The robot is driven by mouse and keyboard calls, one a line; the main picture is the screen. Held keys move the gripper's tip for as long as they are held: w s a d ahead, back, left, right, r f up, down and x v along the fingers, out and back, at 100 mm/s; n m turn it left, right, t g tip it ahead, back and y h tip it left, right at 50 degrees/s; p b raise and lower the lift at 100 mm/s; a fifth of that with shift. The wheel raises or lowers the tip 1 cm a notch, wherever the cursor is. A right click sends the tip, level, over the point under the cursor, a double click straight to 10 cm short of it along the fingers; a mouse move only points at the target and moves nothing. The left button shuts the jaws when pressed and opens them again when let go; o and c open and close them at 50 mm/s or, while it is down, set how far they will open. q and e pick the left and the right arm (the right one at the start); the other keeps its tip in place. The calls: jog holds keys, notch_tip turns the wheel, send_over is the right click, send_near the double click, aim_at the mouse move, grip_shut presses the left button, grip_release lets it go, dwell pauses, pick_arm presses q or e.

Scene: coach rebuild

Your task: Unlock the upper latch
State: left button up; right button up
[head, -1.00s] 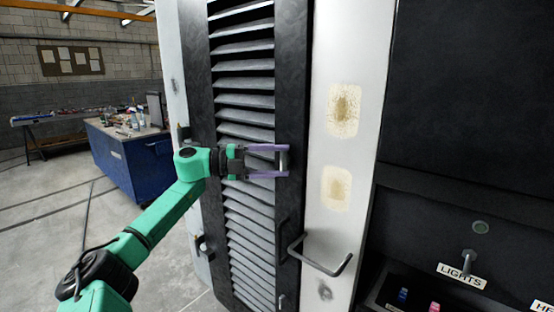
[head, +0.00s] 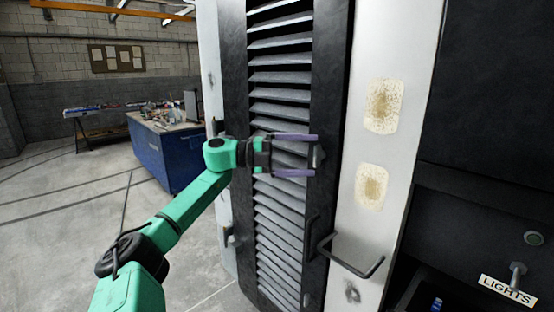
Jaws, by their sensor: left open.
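The upper latch (head: 320,156) is a small dark metal piece on the right frame of the black louvred door (head: 329,100). My left gripper (head: 314,157) reaches in from the left across the slats. Its two purple fingers are open, one above the other, with their tips at the latch. The fingers hide part of the latch, and I cannot tell whether they touch it. A small fitting (head: 306,299) shows low on the same door frame. My right gripper is not in view.
A dark pull handle (head: 312,238) is on the door below my gripper. A bent grab bar (head: 352,262) sticks out from the white post. A dark panel with a LIGHTS switch (head: 516,275) is at right. A blue workbench (head: 168,155) stands behind at left, with open floor before it.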

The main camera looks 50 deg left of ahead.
pick_arm(q)
jog(key=b+v, duration=0.5)
jog(key=v, duration=0.8)
jog(key=shift+f, duration=0.1)
